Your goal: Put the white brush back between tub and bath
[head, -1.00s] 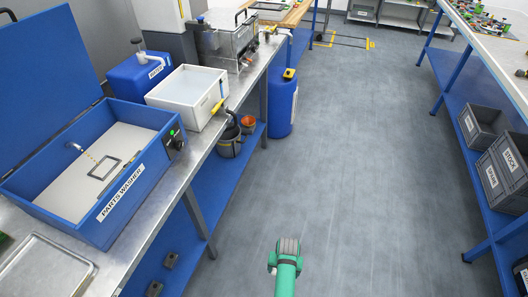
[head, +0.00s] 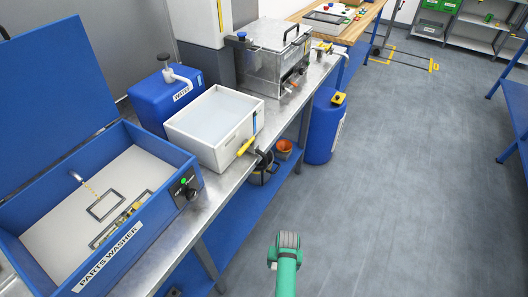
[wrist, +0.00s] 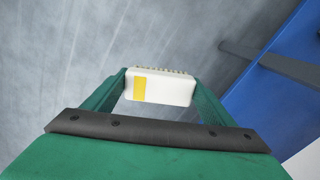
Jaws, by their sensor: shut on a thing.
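My gripper (wrist: 159,80) is shut on the white brush (wrist: 170,90) in the wrist view. The brush is a white block with a yellow patch, and its bristles show along the far edge. It is held over the grey floor. In the head view my green arm reaches up from the bottom; the brush cannot be made out there. The white tub (head: 192,140) stands on the steel bench, open at the top with pale liquid inside. The metal bath (head: 262,75) stands beyond it, with a narrow strip of bench between them.
The blue parts washer (head: 160,222) is open at the left. A blue water can (head: 150,103) stands behind the tub. A yellow-handled item (head: 246,146) is at the tub's front. The floor (head: 400,200) at right is clear.

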